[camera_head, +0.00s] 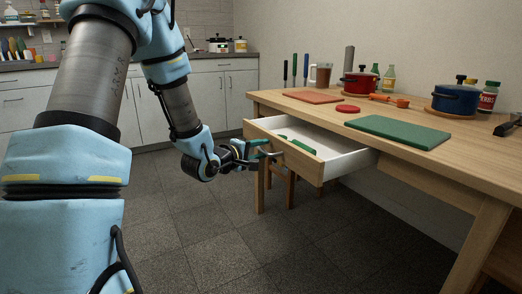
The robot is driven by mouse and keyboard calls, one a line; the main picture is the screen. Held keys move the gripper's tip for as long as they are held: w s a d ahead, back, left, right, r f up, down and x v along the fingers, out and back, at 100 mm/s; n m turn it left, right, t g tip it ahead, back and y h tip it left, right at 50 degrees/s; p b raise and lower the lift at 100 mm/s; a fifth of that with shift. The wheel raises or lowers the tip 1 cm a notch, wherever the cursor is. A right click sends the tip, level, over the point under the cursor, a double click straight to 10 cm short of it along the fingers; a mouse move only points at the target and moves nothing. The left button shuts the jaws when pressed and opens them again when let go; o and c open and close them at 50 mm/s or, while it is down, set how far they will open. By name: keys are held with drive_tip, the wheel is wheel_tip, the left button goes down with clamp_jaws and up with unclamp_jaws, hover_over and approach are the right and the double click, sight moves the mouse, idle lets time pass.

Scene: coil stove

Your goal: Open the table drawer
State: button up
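The table drawer (316,171) is pulled well out of the wooden table (460,179). Its front is wood and its inner walls are white. Something green (302,146) lies inside it. My gripper (262,149) is at the drawer's front face, on the left of the drawer. Its fingers are small and partly hidden in this view, so I cannot tell whether they are around a handle or only beside it.
On the tabletop are a green board (398,132), a red pot (361,85), a blue pot (456,100), a brown board (313,96), a mug (321,75) and bottles. A stool (290,185) stands under the table. The tiled floor (230,235) in front is clear.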

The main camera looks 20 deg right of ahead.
drive_tip(key=p+v, duration=0.4)
drive_tip(key=v, duration=0.7)
drive_tip(key=shift+w, duration=0.15)
